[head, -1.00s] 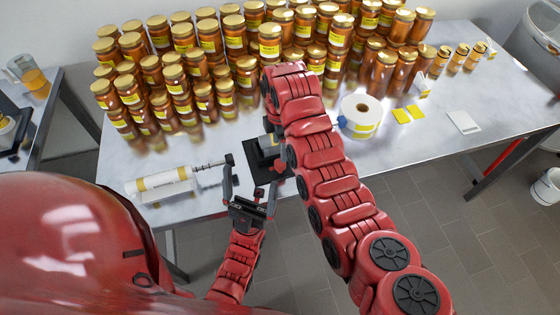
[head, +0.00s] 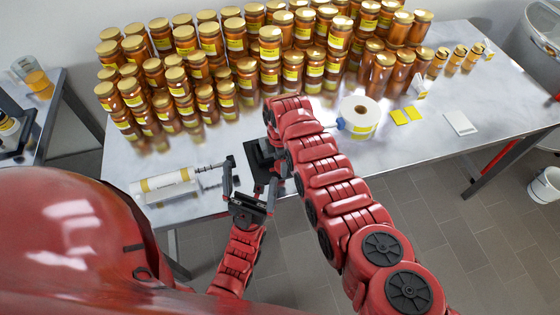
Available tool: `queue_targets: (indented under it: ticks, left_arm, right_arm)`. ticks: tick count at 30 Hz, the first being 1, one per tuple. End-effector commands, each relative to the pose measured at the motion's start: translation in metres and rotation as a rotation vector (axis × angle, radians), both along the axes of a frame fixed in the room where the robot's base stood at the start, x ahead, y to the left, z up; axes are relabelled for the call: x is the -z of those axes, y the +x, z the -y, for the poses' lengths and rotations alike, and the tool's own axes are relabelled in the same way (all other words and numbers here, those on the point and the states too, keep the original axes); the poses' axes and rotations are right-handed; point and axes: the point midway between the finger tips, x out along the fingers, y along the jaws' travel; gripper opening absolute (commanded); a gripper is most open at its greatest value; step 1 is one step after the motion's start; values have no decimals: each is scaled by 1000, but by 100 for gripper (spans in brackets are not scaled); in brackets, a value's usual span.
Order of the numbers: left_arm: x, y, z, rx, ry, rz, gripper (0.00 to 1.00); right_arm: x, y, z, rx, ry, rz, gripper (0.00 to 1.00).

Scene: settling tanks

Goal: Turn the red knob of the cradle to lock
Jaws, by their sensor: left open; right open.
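The black cradle (head: 258,158) stands near the front edge of the table, partly covered by my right arm. I cannot make out its red knob for certain. My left gripper (head: 250,178) is open in front of the cradle, with one finger to its left and the other close to its front right side. Nothing shows between its fingers. My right gripper (head: 269,119) is open above the back of the cradle, largely hidden behind my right wrist. I cannot tell if it touches anything.
A white cylinder with yellow bands (head: 165,186) and a thin rod lies left of the cradle, its rod end close to my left gripper. A label roll (head: 359,117) stands to the right. Many honey jars (head: 185,95) fill the back. The table's right front is clear.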

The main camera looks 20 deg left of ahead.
Motion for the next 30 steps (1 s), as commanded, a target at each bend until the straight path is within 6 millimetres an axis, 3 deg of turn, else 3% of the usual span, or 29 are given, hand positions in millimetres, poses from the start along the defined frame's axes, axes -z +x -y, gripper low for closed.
queue_targets:
  ticks: [1, 13, 23, 30]
  left_arm:
    - [0, 0, 0, 0, 0, 0, 100]
    - [0, 0, 0, 0, 0, 0, 100]
    - [3, 0, 0, 0, 0, 0, 100]
    - [14, 0, 0, 0, 0, 0, 100]
  right_arm:
    - [0, 0, 0, 0, 0, 0, 69]
    - [0, 0, 0, 0, 0, 0, 0]
    - [1, 0, 0, 31, -1, -1, 0]
    - [3, 1, 0, 161, 2, 1, 0]
